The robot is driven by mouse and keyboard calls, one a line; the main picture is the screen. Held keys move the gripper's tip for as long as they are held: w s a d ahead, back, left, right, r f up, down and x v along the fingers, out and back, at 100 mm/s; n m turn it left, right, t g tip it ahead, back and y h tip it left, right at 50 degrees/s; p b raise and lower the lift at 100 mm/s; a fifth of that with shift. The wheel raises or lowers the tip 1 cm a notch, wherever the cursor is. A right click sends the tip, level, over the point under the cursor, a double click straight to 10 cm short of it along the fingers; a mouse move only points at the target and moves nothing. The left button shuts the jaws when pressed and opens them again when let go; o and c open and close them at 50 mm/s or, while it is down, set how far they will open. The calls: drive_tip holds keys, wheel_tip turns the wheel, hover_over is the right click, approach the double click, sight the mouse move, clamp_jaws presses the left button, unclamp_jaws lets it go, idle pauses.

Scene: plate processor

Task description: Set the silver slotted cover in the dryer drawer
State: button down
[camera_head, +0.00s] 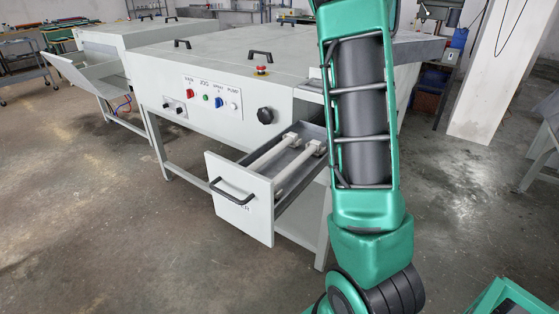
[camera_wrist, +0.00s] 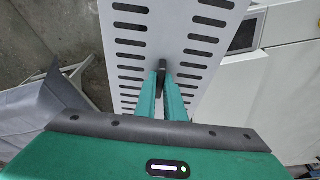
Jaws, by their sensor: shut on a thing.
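The silver slotted cover (camera_wrist: 128,56) fills the upper middle of the wrist view. It is a flat plate with rows of dark slots on both sides and a dark handle along its middle. My gripper (camera_wrist: 163,82) is shut on that handle. In the head view my green arm hides the gripper, and I cannot make out the cover for sure. The dryer drawer (camera_head: 233,205) is pulled out at the front of the white machine, with a dark handle on its front. Two pale bars lie inside it; its right part is hidden behind my arm.
The white machine (camera_head: 215,62) has a control panel with knobs and a red button. Another open white tray (camera_head: 85,75) juts out at the left. Concrete floor in front is clear. In the wrist view, white panels (camera_wrist: 285,90) stand close at right.

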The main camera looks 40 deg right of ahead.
drive_tip(key=shift+w+a+f, duration=0.2)
drive_tip(key=shift+w+a, duration=0.2)
drive_tip(key=shift+a, duration=0.1)
drive_tip(key=w+a+f+n, duration=0.1)
drive_tip(key=w+a+f, duration=0.2)
drive_tip(key=a+f, duration=0.35)
drive_tip(key=w+a+f+n+t, duration=0.1)
drive_tip(key=w+a+f+n, duration=0.15)
drive_tip(key=a, duration=0.65)
drive_tip(key=w+a+f+n, duration=0.1)
drive_tip(key=w+a+f, duration=0.2)
drive_tip(key=a+f, duration=0.35)
drive_tip(key=shift+s+a+f, duration=0.1)
drive_tip(key=shift+a+f, duration=0.8)
drive_tip(key=shift+f, duration=1.8)
drive_tip(key=shift+a+f, duration=0.9)
drive_tip(key=shift+f, duration=1.75)
drive_tip(key=shift+s+a+f, duration=0.1)
drive_tip(key=shift+a+f, duration=0.8)
drive_tip(key=shift+f, duration=1.8)
drive_tip(key=shift+w+f, duration=0.1)
drive_tip(key=shift+f, duration=0.15)
drive_tip(key=c, duration=1.8)
unclamp_jaws()
drive_tip(key=shift+c, duration=0.2)
drive_tip(key=shift+r, duration=0.1)
